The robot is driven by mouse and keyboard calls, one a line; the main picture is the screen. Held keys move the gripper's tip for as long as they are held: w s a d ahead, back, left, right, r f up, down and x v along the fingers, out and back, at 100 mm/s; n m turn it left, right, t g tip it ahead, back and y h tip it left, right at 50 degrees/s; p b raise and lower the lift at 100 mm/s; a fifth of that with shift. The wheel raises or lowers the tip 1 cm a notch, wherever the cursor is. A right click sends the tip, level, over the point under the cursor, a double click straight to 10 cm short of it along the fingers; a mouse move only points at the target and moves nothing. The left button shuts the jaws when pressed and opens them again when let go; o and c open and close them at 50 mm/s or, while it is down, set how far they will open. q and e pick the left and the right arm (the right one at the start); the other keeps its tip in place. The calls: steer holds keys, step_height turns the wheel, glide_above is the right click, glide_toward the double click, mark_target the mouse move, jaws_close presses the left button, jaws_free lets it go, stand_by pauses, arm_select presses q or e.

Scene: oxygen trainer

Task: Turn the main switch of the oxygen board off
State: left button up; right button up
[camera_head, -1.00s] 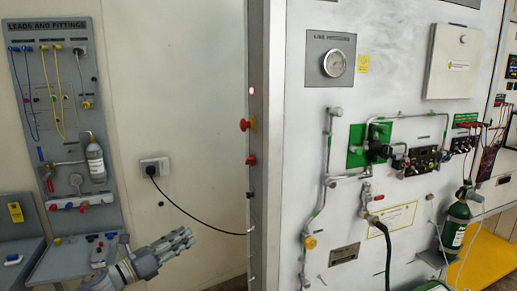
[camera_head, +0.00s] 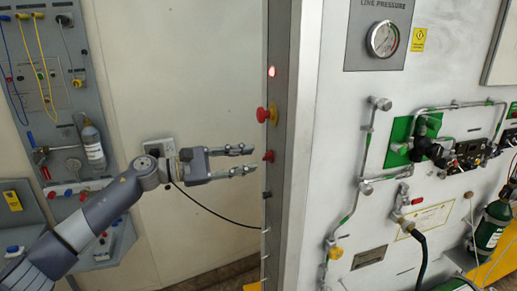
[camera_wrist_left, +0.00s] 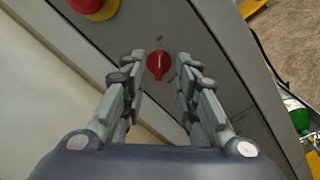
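The main switch, a small red rotary knob (camera_head: 269,156), sits on the narrow grey side of the oxygen board (camera_head: 340,110). In the left wrist view the red knob (camera_wrist_left: 160,66) shows a pale mark running roughly up the picture. My left gripper (camera_head: 250,159) is open and empty, pointing at the knob from the left. In the wrist view its two fingers stand on either side of the knob. A small gap seems to lie between fingertips and panel; contact cannot be told. The red lamp (camera_head: 271,71) higher up is lit. My right gripper is out of view.
A red mushroom button (camera_head: 264,114) on a yellow base sticks out just above the knob. A black cable (camera_head: 225,217) runs from the wall socket to the board below my gripper. Pipes and a pressure gauge (camera_head: 383,38) are on the front face.

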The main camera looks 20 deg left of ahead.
mark_target(264, 157)
arm_select(q)
steer(key=p+x, duration=0.1)
steer(key=x, duration=0.2)
steer(key=shift+w+d, duration=0.1)
steer(key=shift+w, duration=0.15)
steer(key=shift+d, duration=0.15)
steer(key=shift+f, duration=0.1)
jaws_close()
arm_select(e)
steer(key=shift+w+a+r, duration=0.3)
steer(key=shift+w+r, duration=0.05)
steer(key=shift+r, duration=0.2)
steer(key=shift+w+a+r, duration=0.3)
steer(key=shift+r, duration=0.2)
